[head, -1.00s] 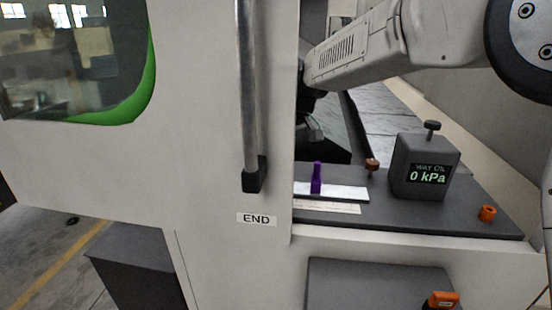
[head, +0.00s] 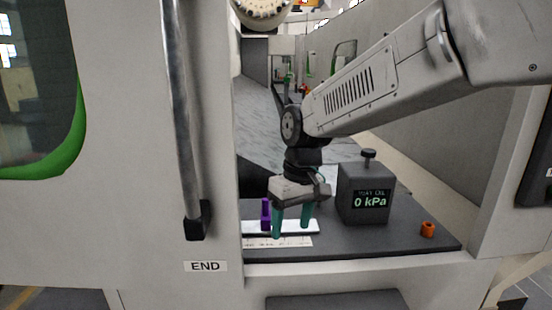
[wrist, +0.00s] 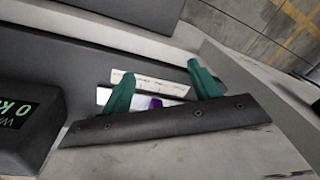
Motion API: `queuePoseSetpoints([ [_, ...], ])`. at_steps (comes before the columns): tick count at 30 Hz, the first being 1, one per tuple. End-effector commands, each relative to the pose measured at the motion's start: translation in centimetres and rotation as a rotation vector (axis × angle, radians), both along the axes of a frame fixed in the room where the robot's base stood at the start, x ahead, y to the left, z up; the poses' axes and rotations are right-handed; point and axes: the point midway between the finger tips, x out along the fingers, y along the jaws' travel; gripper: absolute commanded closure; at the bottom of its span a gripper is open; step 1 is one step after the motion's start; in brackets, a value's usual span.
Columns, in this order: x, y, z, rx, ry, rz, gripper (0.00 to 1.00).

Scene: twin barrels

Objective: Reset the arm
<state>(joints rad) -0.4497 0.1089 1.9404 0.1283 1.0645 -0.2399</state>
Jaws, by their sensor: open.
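My gripper (head: 291,222) hangs from the arm with its green fingers pointing down over the dark shelf. A purple upright piece (head: 266,214) stands on a white strip (head: 312,227), just left of the fingers in the head view. In the wrist view only part of the purple piece (wrist: 156,103) shows between the fingers, past the gripper's dark edge.
A dark box reading "0 kPa" (head: 364,195) with a knob on top stands right of my gripper. An orange knob (head: 428,229) sits farther right. A door with a metal handle (head: 180,120) and END label (head: 205,267) is on the left.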

Motion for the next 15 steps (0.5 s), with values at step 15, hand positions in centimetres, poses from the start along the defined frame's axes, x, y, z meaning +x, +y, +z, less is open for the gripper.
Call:
queuePoseSetpoints([
  [15, -20.5, -19.9, 1.4, -0.113, 0.026, -0.481, 0.39],
])
